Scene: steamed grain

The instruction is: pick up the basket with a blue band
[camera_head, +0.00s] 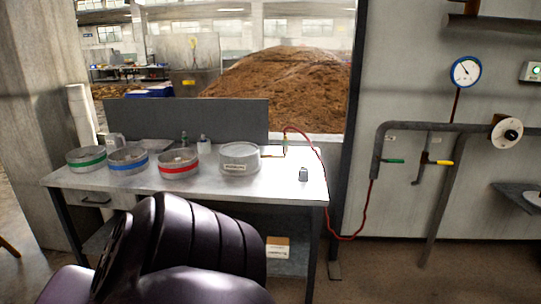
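The basket with a blue band (128,165) is a round grey metal container on the workbench (225,187). It stands upright between a basket with a green band (87,162) on its left and a basket with a red band (179,170) on its right. A dark, glossy part of my own body fills the lower left foreground, in front of the bench. Neither of my grippers is in the frame.
A larger round pot with a label (240,165) stands right of the baskets. A small grey object (303,174) sits near the bench's right end. A red hose (321,160) hangs over that end. Pipes with valves (427,162) line the right wall.

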